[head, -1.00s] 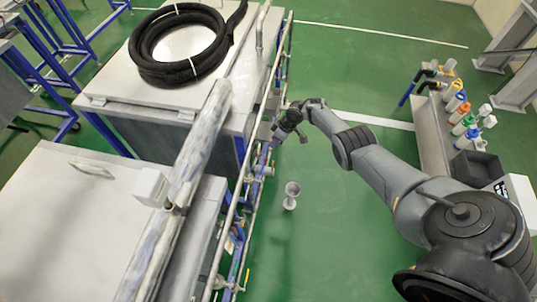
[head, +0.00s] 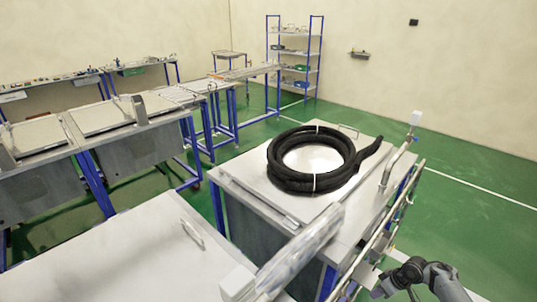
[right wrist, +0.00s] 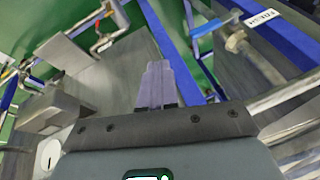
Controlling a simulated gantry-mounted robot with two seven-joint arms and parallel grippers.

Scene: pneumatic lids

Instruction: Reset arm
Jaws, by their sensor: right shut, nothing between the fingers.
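My right gripper (head: 382,291) is at the bottom right of the head view, beside the pipes on the side of the metal cabinet. Its fingers are small and partly cut off there. In the right wrist view its two pale violet fingers (right wrist: 156,84) are together, shut and empty. They point toward pipes and a blue frame, and I cannot tell how far off these are. My left gripper is in neither view.
Metal pipes (head: 375,240) run along the cabinet (head: 245,190), which carries a coiled black hose (head: 290,185). The wrist view shows a blue-handled valve (right wrist: 212,27) and a blue frame bar (right wrist: 285,42). Green floor (head: 465,220) is open at right.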

